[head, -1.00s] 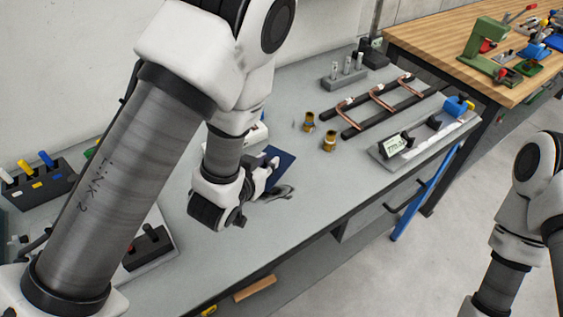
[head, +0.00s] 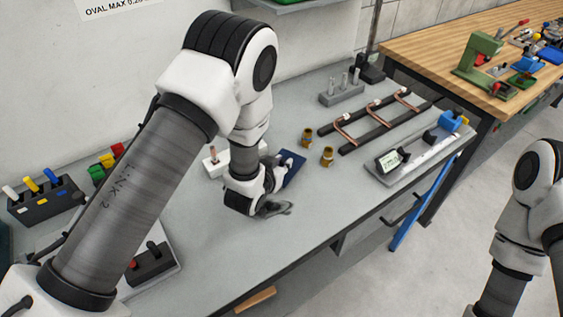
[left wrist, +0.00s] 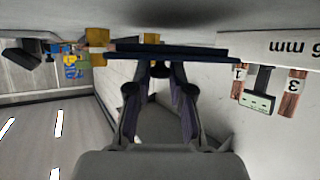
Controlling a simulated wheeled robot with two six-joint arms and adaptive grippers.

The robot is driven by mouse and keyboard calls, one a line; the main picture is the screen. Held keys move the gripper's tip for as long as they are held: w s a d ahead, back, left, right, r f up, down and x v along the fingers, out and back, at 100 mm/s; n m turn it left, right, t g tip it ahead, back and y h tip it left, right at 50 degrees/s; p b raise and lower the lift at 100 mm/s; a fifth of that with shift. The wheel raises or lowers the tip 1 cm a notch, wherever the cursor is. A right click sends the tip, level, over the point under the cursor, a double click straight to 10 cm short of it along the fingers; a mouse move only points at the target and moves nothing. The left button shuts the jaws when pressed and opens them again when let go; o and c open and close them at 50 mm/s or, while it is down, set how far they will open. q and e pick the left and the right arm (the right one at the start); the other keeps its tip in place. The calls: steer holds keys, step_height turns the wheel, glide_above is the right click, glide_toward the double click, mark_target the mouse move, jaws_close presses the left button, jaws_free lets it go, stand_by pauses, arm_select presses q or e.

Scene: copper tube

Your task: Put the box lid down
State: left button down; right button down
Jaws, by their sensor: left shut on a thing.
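The box lid (head: 292,166) is a flat dark blue plate, held tilted in the head view at the middle of the grey bench. In the left wrist view the lid (left wrist: 205,53) spans crosswise beyond the fingers, edge-on and close to the bench surface. My left gripper (head: 276,178) is shut on it; both fingers (left wrist: 160,70) meet the lid's near side. I cannot tell whether the lid touches the bench. I cannot make out the box itself. My right arm shows at the right edge of the head view, its gripper out of frame.
Two brass fittings (head: 327,157) stand right of the lid. A white block (head: 216,163) with a copper piece is behind my left wrist. Copper tubes lie on black rails (head: 360,136); a display fixture (head: 388,161) stands further right. The front bench (head: 225,253) is mostly clear.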

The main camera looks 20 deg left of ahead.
arm_select(q)
steer(key=shift+s+f+b, duration=0.15)
steer(key=shift+f+b, duration=0.2)
steer(key=shift+f, duration=0.1)
steer(key=c, duration=1)
jaws_free()
steer(key=shift+f, duration=0.1)
steer(key=shift+c, duration=0.2)
steer(key=shift+s, duration=0.1)
